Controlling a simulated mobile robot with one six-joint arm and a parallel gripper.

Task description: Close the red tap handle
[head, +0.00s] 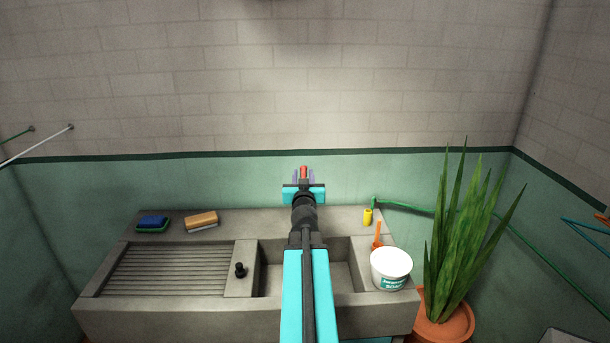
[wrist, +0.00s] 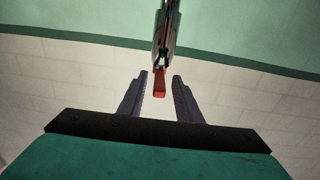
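The red tap handle (wrist: 160,84) shows in the wrist view at the end of a metal tap (wrist: 164,35) that comes down from the top edge. A bit of the red handle (head: 303,169) also shows in the head view, beyond my gripper. My gripper (wrist: 160,77) is open, with one dark finger on each side of the handle. I see gaps between the handle and both fingers. In the head view my gripper (head: 303,175) is above the back of the sink, and my arm hides most of the tap.
The concrete sink (head: 100,315) has a ribbed drainboard with a black plug (head: 239,270). A blue sponge (head: 153,221), a brush (head: 201,219) and a yellow object (head: 367,217) lie on its back ledge. A white tub (head: 390,268), green hose (head: 450,214) and potted plant (head: 460,245) are right.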

